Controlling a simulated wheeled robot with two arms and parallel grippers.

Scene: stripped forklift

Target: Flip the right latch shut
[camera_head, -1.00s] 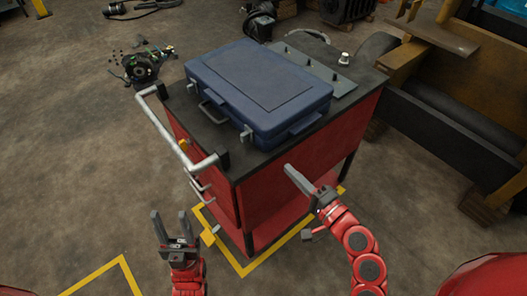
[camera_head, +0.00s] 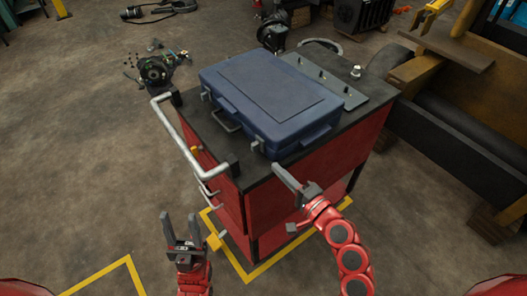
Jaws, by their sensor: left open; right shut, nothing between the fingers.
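A closed blue case (camera_head: 270,98) lies on the dark top of a red cart. Its front side, facing lower left, has a grey carry handle (camera_head: 225,120) between two small latches. The right latch (camera_head: 257,146) is near the front corner; it is too small to tell how it is set. The left latch (camera_head: 205,96) is at the far end. My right gripper (camera_head: 278,168) is shut and empty, just off the cart's near edge, a little below and right of the right latch, apart from it. My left gripper (camera_head: 180,222) is open and empty, low in front of the cart.
The red cart (camera_head: 300,178) has a silver push handle (camera_head: 180,140) on its left side. A grey panel (camera_head: 325,78) with small knobs lies behind the case. Heavy machine parts (camera_head: 440,125) stand at the right. The floor at left is mostly clear.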

